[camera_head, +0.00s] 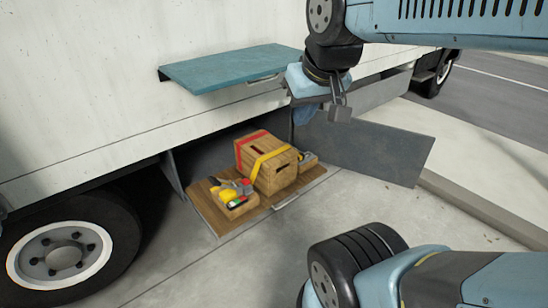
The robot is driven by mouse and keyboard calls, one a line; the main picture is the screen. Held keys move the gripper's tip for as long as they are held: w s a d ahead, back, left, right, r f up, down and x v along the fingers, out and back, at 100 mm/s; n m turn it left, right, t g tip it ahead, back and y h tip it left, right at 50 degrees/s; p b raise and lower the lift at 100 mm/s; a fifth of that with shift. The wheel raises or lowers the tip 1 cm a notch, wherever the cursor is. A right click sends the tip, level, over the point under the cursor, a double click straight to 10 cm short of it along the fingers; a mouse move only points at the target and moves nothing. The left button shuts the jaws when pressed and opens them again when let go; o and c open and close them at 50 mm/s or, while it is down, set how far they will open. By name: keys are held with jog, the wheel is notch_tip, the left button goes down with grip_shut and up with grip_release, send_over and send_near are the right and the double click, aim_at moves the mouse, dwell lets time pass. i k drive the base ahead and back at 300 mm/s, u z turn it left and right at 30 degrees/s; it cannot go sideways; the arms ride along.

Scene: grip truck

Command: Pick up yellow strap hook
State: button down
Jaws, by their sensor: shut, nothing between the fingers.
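A wooden crate (285,182) sits on a low pull-out board at the truck's open side compartment. A yellow strap (272,154) runs over its top and down a side. I cannot make out the yellow strap's hook at this size. A red strap (251,137) crosses the crate farther back. My gripper (341,117) is shut and empty. It shows above and to the right of the crate, pointing down, apart from the straps.
The wooden board (216,219) also holds a small box of tools (237,210) left of the crate and another small box (309,159) right of it. A teal shelf (235,67) juts out above. A grey door panel (375,153) stands open at right. Bare pavement lies in front.

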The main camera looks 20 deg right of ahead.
aim_at(300, 156)
jog(key=k, duration=1.3)
jog(key=z, duration=0.5)
jog(key=i, duration=2)
jog(key=u, duration=0.5)
jog(key=i, duration=0.6)
